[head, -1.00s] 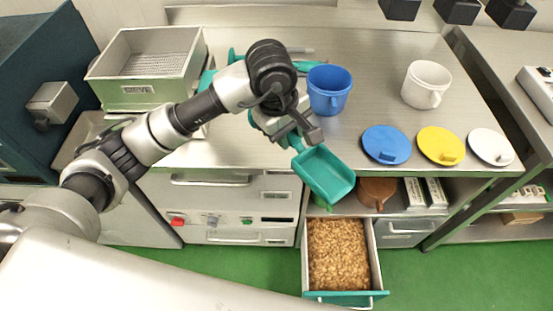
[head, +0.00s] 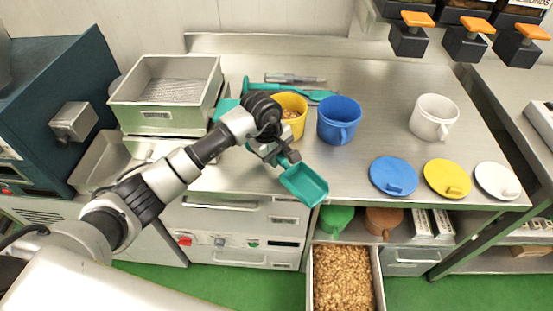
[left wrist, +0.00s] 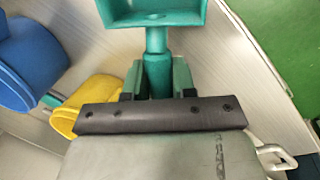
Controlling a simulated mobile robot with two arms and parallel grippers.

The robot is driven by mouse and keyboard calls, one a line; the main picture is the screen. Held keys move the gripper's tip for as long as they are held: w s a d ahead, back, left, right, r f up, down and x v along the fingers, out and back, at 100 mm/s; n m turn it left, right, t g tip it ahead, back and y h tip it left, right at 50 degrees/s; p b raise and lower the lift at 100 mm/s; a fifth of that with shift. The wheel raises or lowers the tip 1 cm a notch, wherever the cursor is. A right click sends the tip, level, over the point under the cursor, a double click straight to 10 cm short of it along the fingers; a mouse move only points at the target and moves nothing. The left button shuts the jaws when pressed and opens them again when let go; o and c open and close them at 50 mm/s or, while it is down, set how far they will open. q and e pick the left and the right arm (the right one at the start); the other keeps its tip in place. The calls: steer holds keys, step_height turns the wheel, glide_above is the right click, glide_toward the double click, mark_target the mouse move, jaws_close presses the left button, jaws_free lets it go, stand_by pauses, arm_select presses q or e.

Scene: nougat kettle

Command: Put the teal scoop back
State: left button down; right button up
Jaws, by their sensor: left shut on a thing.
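The teal scoop (head: 304,185) is held in my left gripper (head: 284,160), its tray hanging over the front edge of the counter, tilted toward the front right. In the left wrist view the scoop (left wrist: 157,45) has its handle between the shut fingers (left wrist: 159,80). An open drawer (head: 378,283) full of tan nut pieces (head: 343,275) lies below, in front of the counter. The scoop is apart from it, above and to its left. My right gripper is not in view.
A yellow mug (head: 293,104) with nuts inside stands close behind my gripper, and a blue mug (head: 340,118) to its right. A white mug (head: 434,116) and blue (head: 394,176), yellow (head: 447,178) and white (head: 497,180) lids are at right. A sieve box (head: 160,114) stands left.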

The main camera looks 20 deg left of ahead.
arm_select(q)
steer(key=shift+p+x, duration=0.3)
steer(key=shift+x, duration=0.85)
steer(key=shift+s+a+f, duration=0.1)
steer(key=shift+a+f, duration=0.05)
steer(key=shift+f, duration=0.15)
steer(key=c, duration=0.9)
jaws_free()
